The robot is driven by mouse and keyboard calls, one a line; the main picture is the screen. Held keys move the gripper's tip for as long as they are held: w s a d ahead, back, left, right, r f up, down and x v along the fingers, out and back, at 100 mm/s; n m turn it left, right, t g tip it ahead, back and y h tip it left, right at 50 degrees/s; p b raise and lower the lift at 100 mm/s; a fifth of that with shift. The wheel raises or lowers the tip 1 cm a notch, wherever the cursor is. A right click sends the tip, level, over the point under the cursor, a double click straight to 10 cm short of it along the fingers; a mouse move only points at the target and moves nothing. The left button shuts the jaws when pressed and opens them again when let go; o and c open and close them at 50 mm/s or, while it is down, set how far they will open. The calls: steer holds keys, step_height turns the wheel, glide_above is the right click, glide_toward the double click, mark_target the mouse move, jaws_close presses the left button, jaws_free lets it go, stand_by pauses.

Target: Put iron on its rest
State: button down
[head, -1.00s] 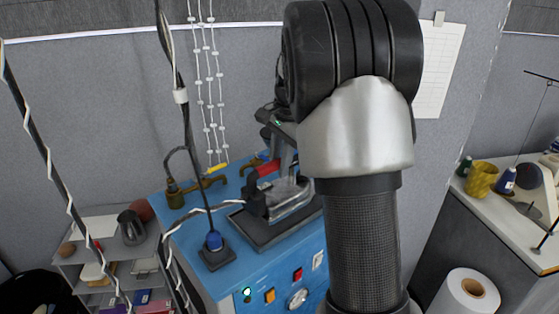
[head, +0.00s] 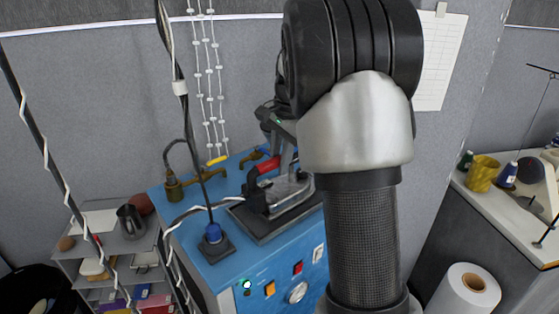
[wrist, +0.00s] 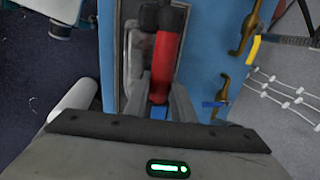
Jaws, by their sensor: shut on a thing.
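The iron has a red handle and a grey metal body. In the head view the iron (head: 289,190) is level and over its dark flat rest (head: 262,234) on the blue machine top. Whether its sole touches the rest or hangs just above it, I cannot tell. My gripper (head: 280,163) comes down from above and is shut on the red handle. In the wrist view the iron's red handle (wrist: 167,50) runs between the fingers of my gripper (wrist: 162,100). My arm hides the right end of the rest.
The blue machine (head: 222,267) has brass fittings (head: 180,190) at the back left and a blue-capped post (head: 213,234) at the front left. A cord runs left from the iron. A shelf (head: 110,240) stands left; a white table (head: 500,205) stands right.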

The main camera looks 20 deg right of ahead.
steer(key=shift+w+f+b, duration=0.1)
steer(key=shift+f+b, duration=0.4)
steer(key=shift+f, duration=0.25)
stand_by(0.3)
steer(key=c, duration=1.6)
jaws_free()
steer(key=shift+o, duration=0.8)
steer(key=shift+s+f, duration=0.2)
steer(key=shift+f, duration=0.1)
steer(key=s+d+r+p, duration=0.1)
steer(key=s+r, duration=0.2)
steer(key=r, duration=1.4)
steer(key=shift+r, duration=0.25)
